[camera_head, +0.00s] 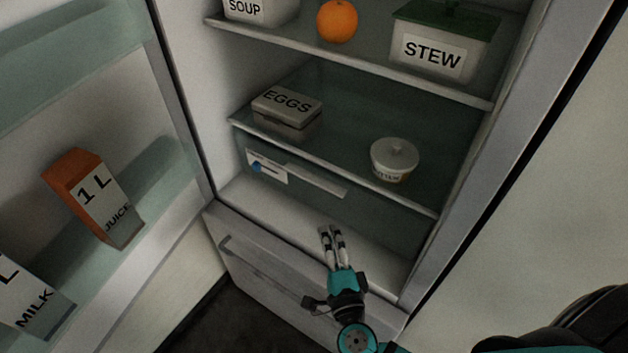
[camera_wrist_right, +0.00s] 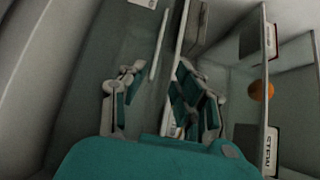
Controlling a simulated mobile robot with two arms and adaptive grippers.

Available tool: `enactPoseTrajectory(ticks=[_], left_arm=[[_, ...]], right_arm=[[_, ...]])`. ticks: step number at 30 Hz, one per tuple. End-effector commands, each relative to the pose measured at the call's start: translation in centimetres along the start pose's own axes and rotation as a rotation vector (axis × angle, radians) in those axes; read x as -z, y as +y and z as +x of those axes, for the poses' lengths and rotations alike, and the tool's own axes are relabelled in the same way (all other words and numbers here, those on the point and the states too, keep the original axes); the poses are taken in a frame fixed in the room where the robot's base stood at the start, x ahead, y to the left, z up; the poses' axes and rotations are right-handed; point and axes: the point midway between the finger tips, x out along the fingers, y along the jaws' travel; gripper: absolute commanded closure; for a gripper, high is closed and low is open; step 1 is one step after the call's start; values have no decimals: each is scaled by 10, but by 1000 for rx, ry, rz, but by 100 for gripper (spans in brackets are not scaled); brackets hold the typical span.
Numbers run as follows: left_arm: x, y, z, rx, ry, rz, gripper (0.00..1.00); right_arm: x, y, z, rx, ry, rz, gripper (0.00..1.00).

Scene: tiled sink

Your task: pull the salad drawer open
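The salad drawer (camera_head: 350,207) is a greenish see-through bin under the lower shelf of the open fridge. Its front carries a pale handle strip (camera_head: 318,182) and a white label with a blue mark (camera_head: 267,167) at the left. The drawer looks shut. My right gripper (camera_head: 331,229) is in front of the drawer, below the handle strip, pointing into the fridge. In the right wrist view my right gripper (camera_wrist_right: 158,85) has its fingers apart with nothing held. The handle strip (camera_wrist_right: 160,45) shows beyond the fingers, apart from them. My left gripper is not in view.
The lower shelf holds an egg box (camera_head: 287,112) and a lidded tub (camera_head: 394,160). Above are soup (camera_head: 262,10), an orange (camera_head: 337,20) and stew (camera_head: 435,50). The open door holds juice (camera_head: 94,198) and milk (camera_head: 32,298). A lower grey drawer (camera_head: 270,275) lies beneath.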

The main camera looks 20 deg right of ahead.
Motion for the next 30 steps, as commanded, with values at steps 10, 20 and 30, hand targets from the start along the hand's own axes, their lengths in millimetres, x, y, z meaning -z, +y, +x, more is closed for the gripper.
enactPoseTrajectory(ticks=[10, 20, 30], left_arm=[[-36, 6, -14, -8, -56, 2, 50], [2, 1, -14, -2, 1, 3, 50], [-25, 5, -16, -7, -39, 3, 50]], right_arm=[[0, -3, 78, 5, 0, -3, 69], [0, -1, 137, 3, -1, -3, 69], [0, -1, 151, 1, -1, -2, 69]])
